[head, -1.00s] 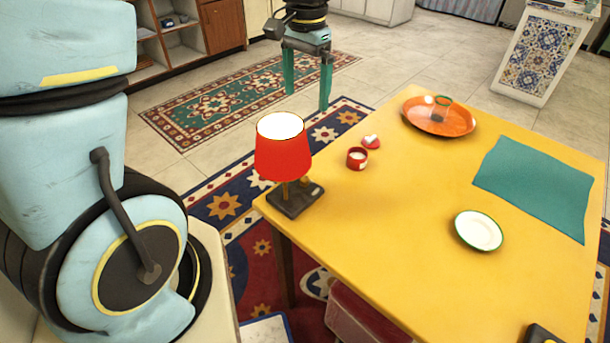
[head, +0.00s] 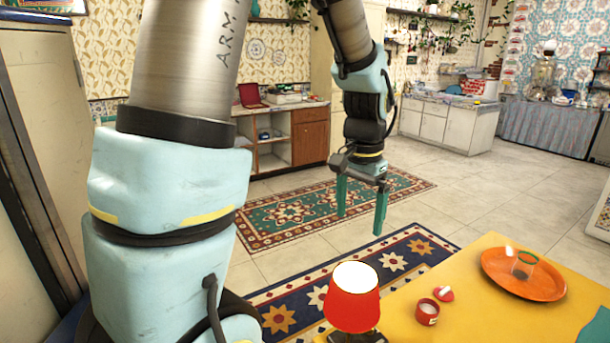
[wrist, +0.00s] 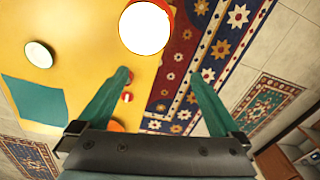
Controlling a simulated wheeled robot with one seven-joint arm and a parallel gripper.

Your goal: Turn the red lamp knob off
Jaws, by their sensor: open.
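The red lamp (head: 352,305) stands on the near left corner of the yellow table, with its white top lit up. Its dark base (head: 368,337) is cut off by the bottom edge of the head view, and I cannot make out the knob. My gripper (head: 361,217) is open and empty, pointing down above the floor, beyond the lamp in the head view and apart from it. In the wrist view the lamp (wrist: 145,27) shows from above, ahead of the open fingers (wrist: 160,80), its shade hiding the base and knob.
The yellow table (head: 455,290) also carries a small red cup (head: 427,312), a red-and-white piece (head: 443,293) and an orange plate (head: 523,273) with a glass on it. A white plate (wrist: 39,54) and teal cloth (wrist: 33,97) show in the wrist view.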

